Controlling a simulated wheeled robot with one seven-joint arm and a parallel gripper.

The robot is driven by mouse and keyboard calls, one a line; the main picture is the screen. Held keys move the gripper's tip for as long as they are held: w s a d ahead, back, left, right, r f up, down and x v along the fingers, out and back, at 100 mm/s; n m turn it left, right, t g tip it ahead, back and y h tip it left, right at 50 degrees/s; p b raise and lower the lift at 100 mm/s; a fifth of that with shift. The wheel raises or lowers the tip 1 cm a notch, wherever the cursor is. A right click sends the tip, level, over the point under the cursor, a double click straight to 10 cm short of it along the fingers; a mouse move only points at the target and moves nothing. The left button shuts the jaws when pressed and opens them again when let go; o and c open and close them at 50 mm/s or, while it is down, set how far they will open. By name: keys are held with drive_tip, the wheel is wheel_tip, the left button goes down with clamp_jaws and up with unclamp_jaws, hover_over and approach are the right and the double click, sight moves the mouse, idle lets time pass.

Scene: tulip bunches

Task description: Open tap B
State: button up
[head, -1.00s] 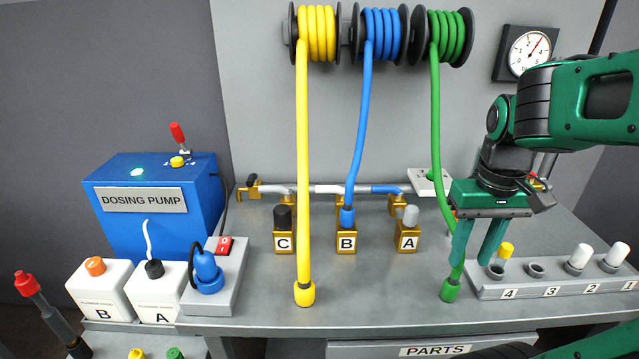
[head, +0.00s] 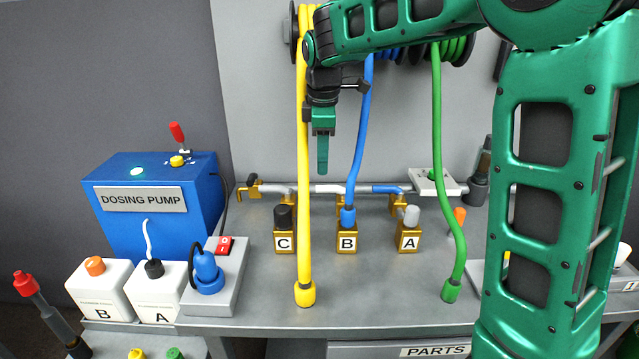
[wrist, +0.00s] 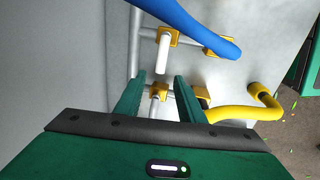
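Tap B (head: 346,243) is a brass block labelled B at the middle of the bench, with the blue hose (head: 358,130) ending on it. Behind it, a brass fitting joins the pipe, and a white bar (head: 327,189) runs left from there; it also shows in the wrist view (wrist: 163,55). My gripper (head: 322,172) hangs pointing down, above the pipe between C and B. In the wrist view my gripper (wrist: 156,86) has its fingers apart, with a brass fitting visible between and beyond them. Nothing is held.
Tap C (head: 284,240) and tap A (head: 407,240) flank tap B. The yellow hose (head: 304,200) hangs close to my gripper's left. The green hose (head: 440,150) hangs to the right. The dosing pump (head: 150,200) stands at left. My arm covers much of the right side.

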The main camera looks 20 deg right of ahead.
sight(322, 186)
drive_tip(key=f, duration=0.2)
drive_tip(key=w+f, duration=0.1)
drive_tip(key=f, duration=0.5)
drive_tip(key=shift+w+d+f, duration=0.1)
drive_tip(key=shift+w+d, duration=0.15)
drive_tip(key=shift+d, duration=0.05)
drive_tip(key=shift+c, duration=0.4)
